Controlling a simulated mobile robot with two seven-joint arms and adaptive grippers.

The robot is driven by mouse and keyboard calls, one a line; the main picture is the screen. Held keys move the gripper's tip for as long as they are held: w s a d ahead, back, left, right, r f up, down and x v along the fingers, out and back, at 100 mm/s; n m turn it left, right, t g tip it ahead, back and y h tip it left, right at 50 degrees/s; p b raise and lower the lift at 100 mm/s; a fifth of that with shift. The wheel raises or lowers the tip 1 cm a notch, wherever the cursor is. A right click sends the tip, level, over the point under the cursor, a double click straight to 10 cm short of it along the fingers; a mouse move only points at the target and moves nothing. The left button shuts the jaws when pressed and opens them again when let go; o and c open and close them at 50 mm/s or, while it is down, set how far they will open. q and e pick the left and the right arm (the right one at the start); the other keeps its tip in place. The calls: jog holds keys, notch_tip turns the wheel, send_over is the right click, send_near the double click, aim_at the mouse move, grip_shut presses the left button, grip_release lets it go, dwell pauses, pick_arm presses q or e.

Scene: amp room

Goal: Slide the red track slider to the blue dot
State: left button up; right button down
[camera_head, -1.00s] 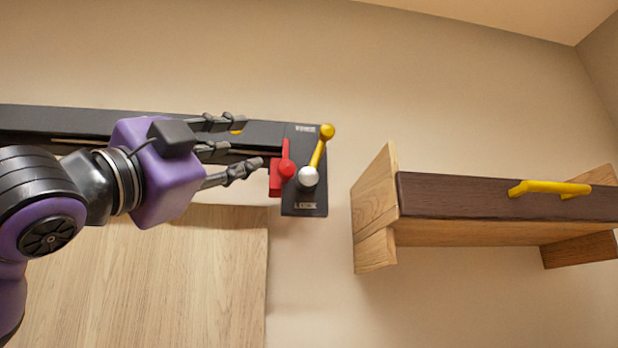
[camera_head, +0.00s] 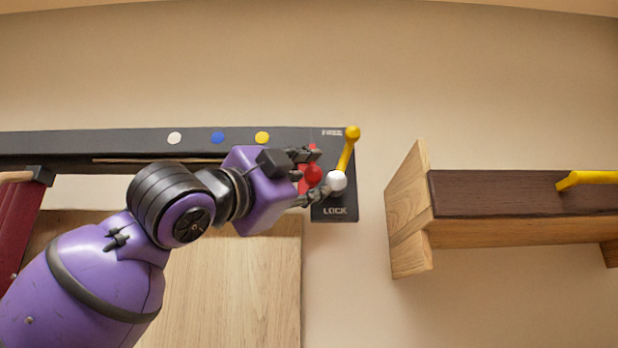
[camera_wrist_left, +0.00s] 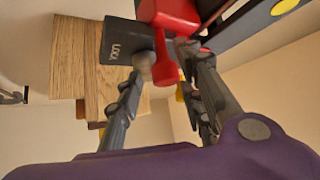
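The red track slider (camera_head: 312,174) sits at the right end of the dark wall track (camera_head: 90,143), beside the LOCK panel (camera_head: 335,212). The blue dot (camera_head: 218,138) is on the track to the left, between a white dot (camera_head: 175,138) and a yellow dot (camera_head: 262,137). My left gripper (camera_head: 312,177) is at the slider, its fingers spread above and below it. In the left wrist view the red slider (camera_wrist_left: 165,70) shows between the parted fingers (camera_wrist_left: 160,95), partly covered; firm contact cannot be told. My right gripper is out of view.
A yellow lever (camera_head: 346,152) with a white ball (camera_head: 336,181) is right beside the slider. A wooden shelf unit (camera_head: 410,210) with a yellow handle (camera_head: 585,179) is on the right. A wooden panel (camera_head: 240,285) is below the track. A dark red object (camera_head: 18,220) is at left.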

pick_arm(q)
jog(key=shift+a+r, duration=0.1)
jog(key=shift+w, duration=0.1)
grip_shut()
jog(key=shift+f, duration=0.2)
